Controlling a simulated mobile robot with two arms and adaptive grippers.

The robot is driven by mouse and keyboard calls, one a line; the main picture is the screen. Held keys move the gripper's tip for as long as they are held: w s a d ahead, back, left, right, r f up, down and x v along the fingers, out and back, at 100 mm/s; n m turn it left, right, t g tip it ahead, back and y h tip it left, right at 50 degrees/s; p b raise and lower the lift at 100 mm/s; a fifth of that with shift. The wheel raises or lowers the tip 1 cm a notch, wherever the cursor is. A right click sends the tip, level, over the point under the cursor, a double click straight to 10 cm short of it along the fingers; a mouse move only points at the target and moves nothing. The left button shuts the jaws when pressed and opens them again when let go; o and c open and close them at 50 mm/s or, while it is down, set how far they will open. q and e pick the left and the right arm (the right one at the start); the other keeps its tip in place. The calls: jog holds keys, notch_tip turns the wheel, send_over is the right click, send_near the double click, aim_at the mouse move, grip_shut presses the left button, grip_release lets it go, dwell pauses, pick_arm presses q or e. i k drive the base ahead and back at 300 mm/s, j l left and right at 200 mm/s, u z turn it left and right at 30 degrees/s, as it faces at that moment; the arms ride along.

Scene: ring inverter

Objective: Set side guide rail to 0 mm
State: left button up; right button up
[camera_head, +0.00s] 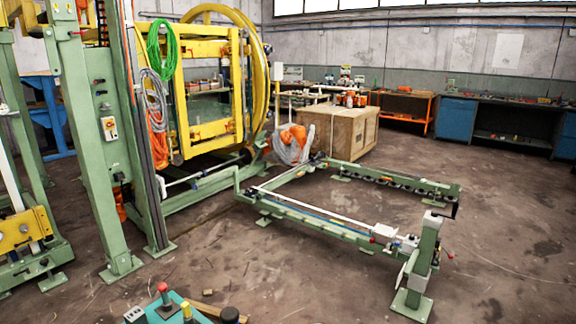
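The side guide rail (310,211) appears to be the long pale bar along the front green beam (320,227) of the low floor frame. A light grey block (384,231) sits near its right end, with a small red knob (372,240) beside it. A lever with a red tip (449,256) sticks out from the green end post (424,260). Any scale or reading on the rail is too small to make out. Neither of my grippers shows in this view.
The yellow ring inverter (215,90) and green columns (85,140) stand at the left. A wooden crate (345,130) is behind the frame. A control box (166,304) with coloured buttons is at the bottom edge. The floor at right is open.

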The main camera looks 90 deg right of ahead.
aim_at(372, 167)
jog(key=k+l+z, duration=0.15)
jog(key=z, duration=2)
jog(key=i+l+z, duration=0.2)
jog(key=l+z, duration=0.25)
jog(key=l, duration=0.15)
jog(key=i+l+z, duration=0.3)
jog(key=l+z, duration=0.15)
jog(key=i+l+z, duration=0.75)
jog(key=z, duration=0.15)
jog(key=i+l+z, duration=0.35)
jog(key=i, duration=0.65)
jog(key=i+j+z, duration=0.15)
jog(key=i+z, duration=0.15)
jog(key=i, duration=0.7)
jog(key=i+u, duration=0.25)
jog(key=i, duration=0.4)
jog(key=i+u, duration=0.2)
jog(key=i, duration=0.45)
jog(key=i+l+u, duration=0.25)
jog(key=i, duration=0.4)
jog(key=i+j+u, duration=0.2)
jog(key=i+u, duration=1)
jog(key=i+j, duration=0.15)
jog(key=i, duration=0.15)
jog(key=i+j+u, duration=0.15)
jog(key=i+l, duration=0.1)
jog(key=i, duration=0.85)
jog(key=j+u, duration=0.05)
